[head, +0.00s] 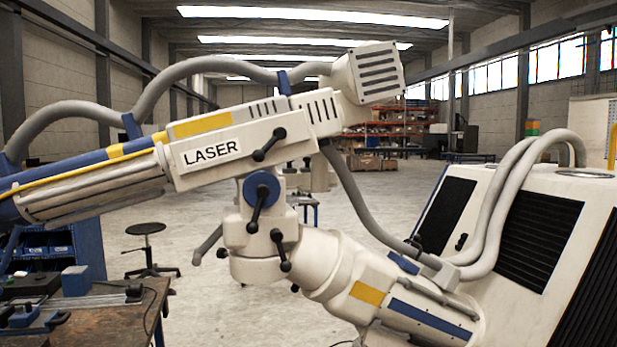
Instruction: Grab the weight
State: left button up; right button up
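A large white jointed arm marked LASER (212,152) spans the middle of the head view. It has blue and yellow bands, black clamp handles and a boxy vented end (372,75) at the upper right. Its lower joint (262,235) leads into a thick white lower section (385,290) sloping down to the right. I cannot tell which thing is the weight. Neither of my grippers shows in this view.
A white cabinet with black vents (500,235) and grey hoses stands at the right. A workbench (110,318) with a blue block (75,281) and tools is at the lower left. A black stool (147,229) stands behind it. Open floor (365,200) lies beyond.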

aim_at(306, 168)
jog(key=i+l+u, duration=0.35)
jog(key=l, duration=0.35)
jog(key=i+l+u, duration=0.2)
jog(key=i+l, duration=0.1)
jog(key=l, duration=0.1)
